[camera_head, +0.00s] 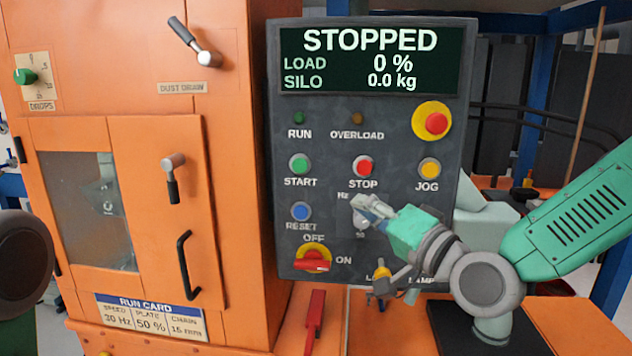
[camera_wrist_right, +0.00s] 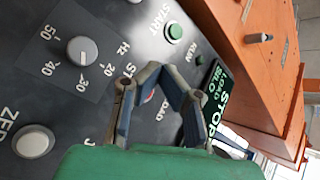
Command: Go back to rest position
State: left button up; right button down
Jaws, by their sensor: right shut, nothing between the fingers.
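My right gripper (camera_head: 368,208) is shut and empty in front of the lower middle of the dark control panel (camera_head: 330,105). In the head view it covers most of the Hz dial. In the right wrist view my right gripper's fingers (camera_wrist_right: 158,72) lie over the panel face, with the Hz knob (camera_wrist_right: 82,51) to their left and the green start button (camera_wrist_right: 174,31) above them. I cannot tell whether the fingertips touch the panel. My left gripper is out of view; only a dark, rounded arm part shows at the left edge of the head view.
The display (camera_head: 370,58) reads STOPPED, load 0 %, silo 0.0 kg. The red OFF/ON switch (camera_head: 313,260) sits low on the panel. An orange cabinet (camera_head: 240,130) with a black door handle (camera_head: 187,265) stands left. A red lever (camera_head: 315,318) rises below the panel.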

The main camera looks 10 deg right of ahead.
jog(key=s+f+n+g+h+b, duration=0.1)
jog(key=s+f+g, duration=0.2)
jog(key=f, duration=0.7)
jog(key=s+d+f+n+g+h, duration=0.15)
jog(key=s+f, duration=0.25)
jog(key=f, duration=0.6)
jog(key=s+f+g+h+b, duration=0.1)
jog(key=s+f+g+h, duration=0.2)
jog(key=f, duration=0.7)
jog(key=s+d+f+n+g+h+b, duration=0.1)
jog(key=s+d+f+g, duration=0.3)
jog(key=s+f, duration=0.5)
jog(key=s+d+f+n+g+h, duration=0.2)
jog(key=s+d+f+g, duration=0.3)
jog(key=s+f, duration=0.5)
jog(key=s+d+n, duration=0.1)
jog(key=s, duration=0.4)
jog(key=shift+s+d+h+b, duration=0.15)
jog(key=shift+d+h+b, duration=0.2)
